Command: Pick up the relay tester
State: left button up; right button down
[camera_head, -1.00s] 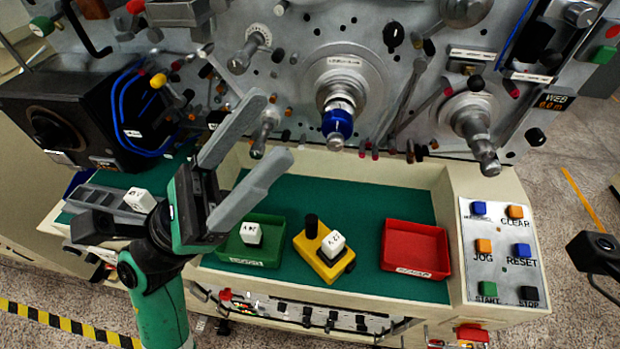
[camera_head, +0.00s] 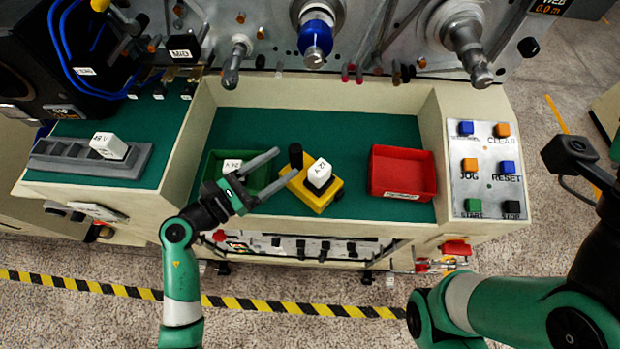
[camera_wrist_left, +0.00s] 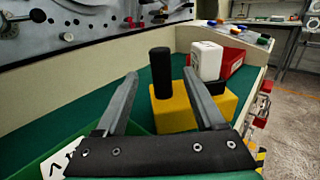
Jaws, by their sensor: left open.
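The relay tester appears to be the yellow block (camera_head: 318,197) with a black upright handle (camera_head: 296,156) and a white relay cube (camera_head: 319,173) on top. It stands on the green mat between the green and red trays. In the left wrist view the yellow block (camera_wrist_left: 176,112) is just beyond the fingers, with the black handle (camera_wrist_left: 161,70) between the fingertips in the picture. My left gripper (camera_head: 288,162) is open and empty, its fingers pointing at the tester from the left. Contact cannot be told. My right gripper is out of view; only my right arm shows.
A green tray (camera_head: 262,178) with a white cube lies left of the tester, under the gripper. A red tray (camera_head: 402,172) is to the right. A grey rack (camera_head: 60,153) with a white cube is far left. A button panel (camera_head: 486,185) is at the right.

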aim_at(291, 159)
pick_arm(q)
jog(key=shift+w+d+f, duration=0.1)
jog(key=shift+w+d, duration=0.05)
jog(key=shift+d, duration=0.1)
jog(key=b+x, duration=0.1)
jog(key=x, duration=0.3)
jog(key=shift+w+d+f+b, duration=0.1)
jog(key=shift+w+d+b, duration=0.1)
jog(key=shift+d+b, duration=0.15)
jog(key=shift+a, duration=0.1)
grip_shut()
dwell(0.8)
